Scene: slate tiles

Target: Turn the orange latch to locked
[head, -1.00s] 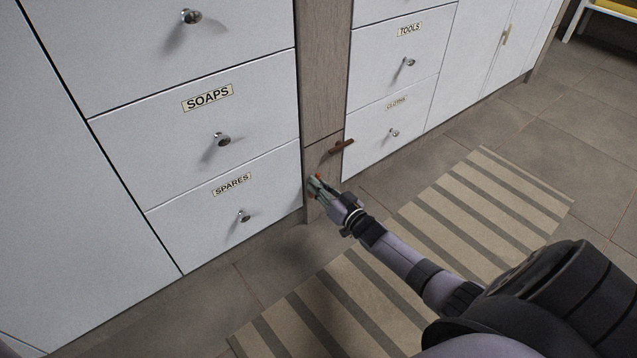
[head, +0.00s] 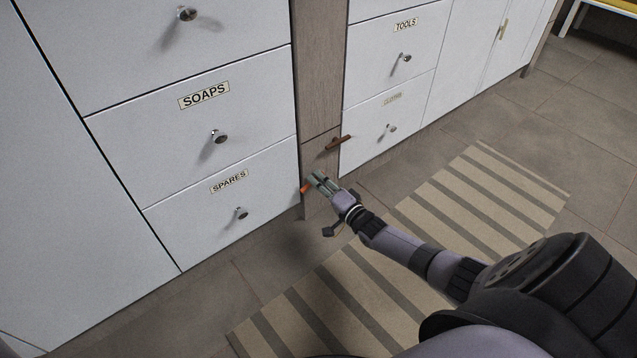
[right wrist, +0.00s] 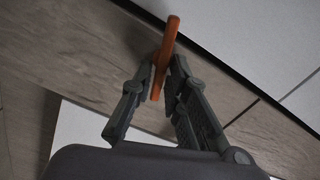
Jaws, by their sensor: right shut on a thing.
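The orange latch (head: 305,188) is low on the narrow wooden panel between the two drawer stacks. In the head view its visible end points left and down, toward the edge of the SPARES drawer. My right gripper (head: 316,178) is at the panel with its fingers around the latch. In the right wrist view the orange latch (right wrist: 172,30) runs between the two fingers of my right gripper (right wrist: 163,75), which are shut on it. One end sticks out beyond the fingertips. The fingers hide part of the latch in the head view. My left gripper is not in view.
A brown latch-like handle (head: 338,143) sits just above on the same wooden panel (head: 318,80). The SPARES drawer (head: 215,205) and CLOTHS drawer (head: 385,125) flank the panel, with round knobs sticking out. A striped rug (head: 470,205) lies on the tiled floor.

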